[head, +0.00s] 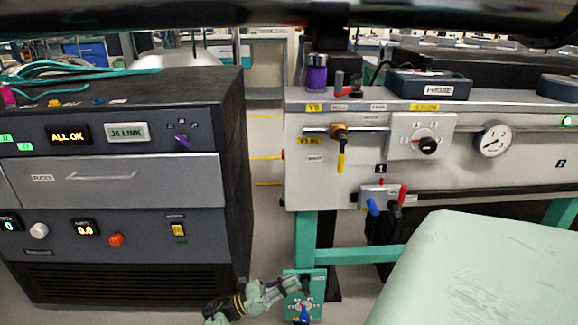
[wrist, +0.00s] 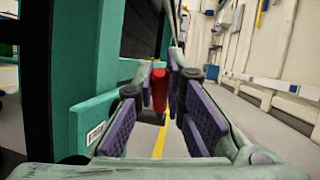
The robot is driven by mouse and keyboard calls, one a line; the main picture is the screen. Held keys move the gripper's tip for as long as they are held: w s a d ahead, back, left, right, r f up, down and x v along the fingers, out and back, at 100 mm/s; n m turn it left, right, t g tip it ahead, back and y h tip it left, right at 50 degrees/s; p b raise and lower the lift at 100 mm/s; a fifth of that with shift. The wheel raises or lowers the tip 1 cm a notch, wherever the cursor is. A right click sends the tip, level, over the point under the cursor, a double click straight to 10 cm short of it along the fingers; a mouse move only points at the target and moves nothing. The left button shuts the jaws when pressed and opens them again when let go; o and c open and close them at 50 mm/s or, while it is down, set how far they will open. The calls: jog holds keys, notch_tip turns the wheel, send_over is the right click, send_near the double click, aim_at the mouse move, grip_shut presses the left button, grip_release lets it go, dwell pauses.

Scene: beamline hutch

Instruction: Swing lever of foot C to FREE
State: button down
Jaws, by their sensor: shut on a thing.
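My gripper (head: 290,284) is low in the head view, at the teal plate (head: 291,306) near the bottom of a teal leg (head: 305,240). The plate carries a small marked dial face and a blue part (head: 304,315) at its lower edge. In the wrist view my gripper (wrist: 166,88) has its purple pads closed in on a red lever handle (wrist: 160,92), which stands roughly upright between the fingertips. The teal foot (wrist: 85,120) with a small white label is just left of the fingers.
A dark equipment cabinet (head: 120,215) stands on the left. A grey panel (head: 350,160) with valves and a gauge sits above the teal frame. In the wrist view, open floor (wrist: 225,100) lies to the right.

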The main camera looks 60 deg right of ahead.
jog(key=c, duration=1.6)
grip_release()
jog(key=shift+c, duration=0.2)
notch_tip(320, 180, up, 10)
jog(key=shift+f, duration=0.1)
